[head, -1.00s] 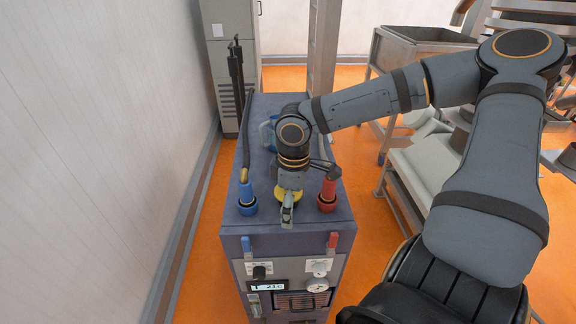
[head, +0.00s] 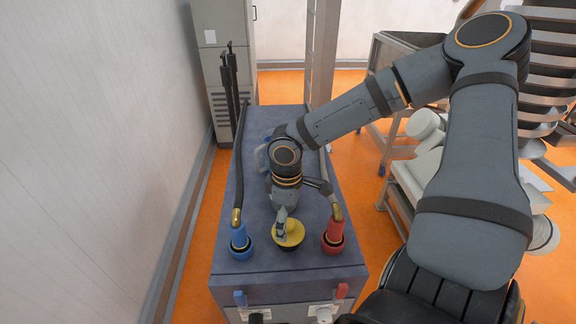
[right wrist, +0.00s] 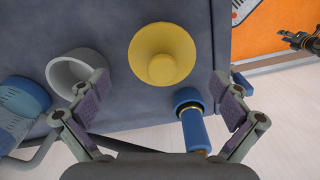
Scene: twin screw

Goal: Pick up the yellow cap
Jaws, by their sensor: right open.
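The yellow cap (head: 291,236) is on top of the grey-blue machine box, between the blue connector (head: 240,243) and the red connector (head: 334,235). In the right wrist view the yellow cap (right wrist: 162,50) is a round flared disc with a raised knob. My right gripper (head: 281,222) is over the cap's left part in the head view and hides some of it. In the right wrist view my right gripper (right wrist: 161,86) is open and empty, its fingers apart on either side below the cap.
The blue connector also shows in the right wrist view (right wrist: 190,115), close to the right finger. A grey ring-shaped cup (right wrist: 72,72) sits by the left finger. A grey cabinet (head: 222,60) stands behind; a wall is at left.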

